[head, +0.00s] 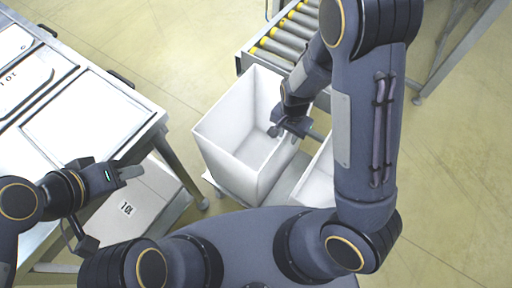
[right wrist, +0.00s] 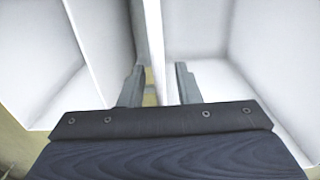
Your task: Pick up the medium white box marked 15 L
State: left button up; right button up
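A tall open white box (head: 226,150) stands at the centre of the head view, upright and empty. No 15 L mark shows on it. My right gripper (head: 293,128) is at its right wall. In the right wrist view the two fingertips (right wrist: 160,84) are apart, with a thin white wall (right wrist: 155,40) running between them; I cannot tell whether they touch it. A second open white box (head: 316,185) is partly hidden behind my right arm. My left gripper (head: 128,172) is over the left side, beside the table; its finger gap is not clear.
A metal table (head: 152,124) at left bears several flat white pieces, one marked 10 L (head: 20,88). A marked white piece (head: 135,205) lies lower, under my left gripper. A roller conveyor (head: 285,40) stands behind the box. Open floor lies at right.

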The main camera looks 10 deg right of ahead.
jog(key=shift+f, duration=0.1)
grip_shut()
dwell(1.4)
